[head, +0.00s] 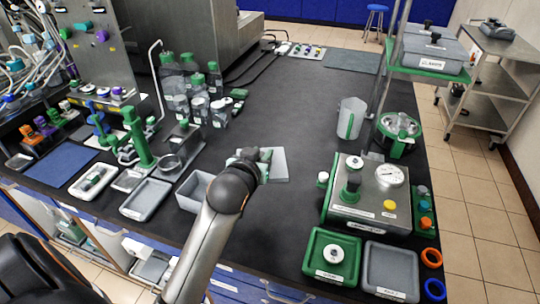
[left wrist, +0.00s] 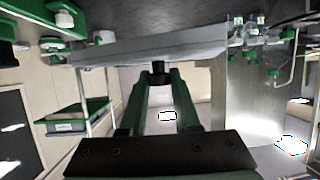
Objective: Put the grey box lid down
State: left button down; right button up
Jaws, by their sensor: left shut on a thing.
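The grey box lid (head: 278,166) is a flat grey plate. It shows beside and partly behind my left gripper (head: 256,156) in the head view. In the left wrist view the lid (left wrist: 150,48) spans the fingertips, and its small dark knob (left wrist: 158,68) sits between the green fingers of my left gripper (left wrist: 160,80), which are shut on it. An open grey box (head: 195,190) stands on the bench just left of my left arm, partly hidden by it. I cannot tell exactly how high the lid is above the bench. My right gripper is not in view.
The dark bench top (head: 290,105) is clear behind and right of the lid. A clear jug (head: 351,118) and a steel device with a gauge (head: 368,194) stand to the right. Several green-capped bottles (head: 190,80) and a green stand (head: 137,138) are to the left.

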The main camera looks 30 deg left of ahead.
pick_arm(q)
jog(key=w+a+f, duration=0.2)
jog(key=w+f, duration=0.1)
jog(key=w+a+f, duration=0.3)
jog(key=w, duration=0.1)
jog(key=w+a+f, duration=0.2)
jog(key=w+f, duration=0.1)
jog(key=shift+w+a+f+b, duration=0.15)
jog(key=shift+w+a+b, duration=0.15)
jog(key=shift+a+b, duration=0.1)
notch_tip(320, 180, down, 4)
jog(key=shift+w+r, duration=0.15)
jog(key=shift+r, duration=0.1)
jog(key=shift+f, duration=0.4)
jog(key=c, duration=0.6)
grip_release()
jog(key=shift+c, duration=0.2)
